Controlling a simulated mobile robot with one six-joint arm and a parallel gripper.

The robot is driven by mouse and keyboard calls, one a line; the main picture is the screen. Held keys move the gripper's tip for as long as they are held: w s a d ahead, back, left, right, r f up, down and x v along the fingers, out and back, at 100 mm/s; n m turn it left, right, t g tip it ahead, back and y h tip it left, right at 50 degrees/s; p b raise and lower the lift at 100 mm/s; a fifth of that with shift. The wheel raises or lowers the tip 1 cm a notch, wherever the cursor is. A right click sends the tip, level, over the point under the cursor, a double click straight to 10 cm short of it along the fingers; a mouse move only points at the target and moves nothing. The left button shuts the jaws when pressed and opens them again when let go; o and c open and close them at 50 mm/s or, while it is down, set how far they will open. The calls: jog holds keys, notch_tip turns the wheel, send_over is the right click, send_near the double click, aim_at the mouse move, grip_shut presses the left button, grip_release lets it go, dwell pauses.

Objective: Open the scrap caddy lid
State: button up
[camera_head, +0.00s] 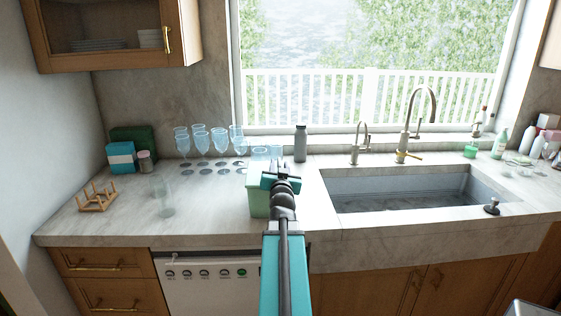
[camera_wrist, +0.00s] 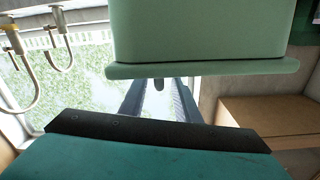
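The scrap caddy (camera_head: 257,204) is a pale green box on the counter, left of the sink, partly hidden behind my arm in the head view. In the wrist view, which is upside down, its body (camera_wrist: 200,30) and shut lid (camera_wrist: 215,70) show large. A small dark tab (camera_wrist: 158,84) shows at the lid's edge. My gripper (camera_wrist: 159,88) is open, with its two dark fingers apart on either side of the tab. The fingertips reach the lid's edge in the picture; I cannot tell whether they touch it. In the head view my arm hides the fingers.
Several blue-tinted stemmed glasses (camera_head: 201,143) stand behind and left of the caddy. A grey bottle (camera_head: 300,144) stands behind it. The sink (camera_head: 400,190) lies to the right with brass faucets (camera_head: 417,125). A wooden rack (camera_head: 97,197) stands at the far left; the front left counter is mostly clear.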

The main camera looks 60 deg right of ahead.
aim_at(268, 167)
jog(key=shift+x, duration=1.6)
jog(key=shift+a, duration=0.1)
jog(key=shift+c, duration=0.4)
grip_shut()
